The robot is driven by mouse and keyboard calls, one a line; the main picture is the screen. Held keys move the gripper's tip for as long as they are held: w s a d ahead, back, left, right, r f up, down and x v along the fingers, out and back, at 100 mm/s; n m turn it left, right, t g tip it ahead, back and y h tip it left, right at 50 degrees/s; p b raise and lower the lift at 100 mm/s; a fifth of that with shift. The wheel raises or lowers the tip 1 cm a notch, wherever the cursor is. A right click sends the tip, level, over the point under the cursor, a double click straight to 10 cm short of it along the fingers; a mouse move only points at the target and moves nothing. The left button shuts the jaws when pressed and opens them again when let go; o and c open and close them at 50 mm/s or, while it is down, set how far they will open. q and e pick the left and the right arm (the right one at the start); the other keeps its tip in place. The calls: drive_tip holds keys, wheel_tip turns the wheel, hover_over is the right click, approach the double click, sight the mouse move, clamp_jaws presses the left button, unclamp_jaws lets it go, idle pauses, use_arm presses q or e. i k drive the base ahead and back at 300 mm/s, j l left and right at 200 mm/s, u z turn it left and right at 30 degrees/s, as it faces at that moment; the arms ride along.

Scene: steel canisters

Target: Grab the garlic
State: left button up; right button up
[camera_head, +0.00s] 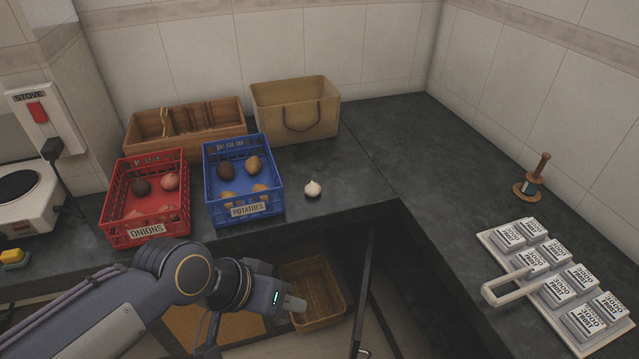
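The garlic (313,189) is a small white bulb standing alone on the dark counter, just right of the blue potato crate. My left gripper (294,303) is in front of the counter's edge, below the garlic in the picture and apart from it. Its pale fingertip part overlaps the wicker basket in the view. I cannot tell whether its fingers are open or shut. My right gripper is not in view.
A red onion crate (147,232) and a blue potato crate (209,152) stand left of the garlic. Behind are a wooden box (145,145) and a tan bag (268,100). A wicker basket (333,283) sits below counter level. A tray (512,262) of labelled blocks is right. Counter right of the garlic is clear.

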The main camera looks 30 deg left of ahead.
sight(313, 190)
drive_tip(key=j+u, duration=0.2)
drive_tip(key=j, duration=0.15)
drive_tip(key=i+j+u, duration=0.15)
drive_tip(key=j, duration=0.2)
drive_tip(key=i+j+u, duration=0.2)
drive_tip(key=j, duration=0.15)
drive_tip(key=i+j+u, duration=0.15)
drive_tip(key=j, duration=0.2)
drive_tip(key=i+j+u, duration=0.2)
drive_tip(key=j, duration=0.15)
drive_tip(key=k, duration=0.1)
